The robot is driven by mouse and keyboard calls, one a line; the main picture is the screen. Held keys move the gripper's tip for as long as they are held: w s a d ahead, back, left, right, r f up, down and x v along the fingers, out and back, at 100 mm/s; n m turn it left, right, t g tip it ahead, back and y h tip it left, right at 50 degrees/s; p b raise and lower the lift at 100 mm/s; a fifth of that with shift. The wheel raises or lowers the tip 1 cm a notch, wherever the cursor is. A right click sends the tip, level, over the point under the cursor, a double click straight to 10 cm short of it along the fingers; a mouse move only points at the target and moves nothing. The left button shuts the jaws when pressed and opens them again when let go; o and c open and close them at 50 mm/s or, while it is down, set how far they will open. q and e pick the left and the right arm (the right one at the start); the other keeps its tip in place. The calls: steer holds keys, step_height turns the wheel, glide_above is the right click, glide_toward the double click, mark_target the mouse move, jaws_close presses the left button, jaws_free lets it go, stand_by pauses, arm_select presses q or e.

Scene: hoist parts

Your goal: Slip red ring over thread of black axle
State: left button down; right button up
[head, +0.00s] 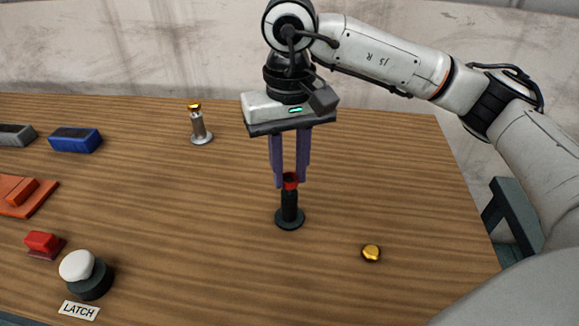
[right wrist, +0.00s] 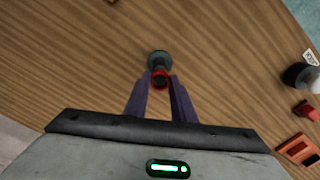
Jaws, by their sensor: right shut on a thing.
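The black axle (head: 289,208) stands upright on its round dark base on the wooden table, near the middle of the head view. The red ring (head: 290,181) is at the axle's top end, between the purple fingertips of my right gripper (head: 290,184). The right gripper points down and is shut on the ring. In the right wrist view the red ring (right wrist: 160,78) sits between the fingertips, with the axle's base (right wrist: 158,59) just beyond it. I cannot tell how far the ring is around the thread. My left gripper is not in view.
A gold nut (head: 371,253) lies to the right of the axle. A silver post with a gold top (head: 199,127) stands behind left. Blue (head: 75,140) and grey blocks, orange and red parts, and a white-topped button (head: 77,266) by a LATCH label are at left.

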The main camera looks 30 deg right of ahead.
steer(key=shift+f, duration=0.35)
steer(key=o, duration=1.1)
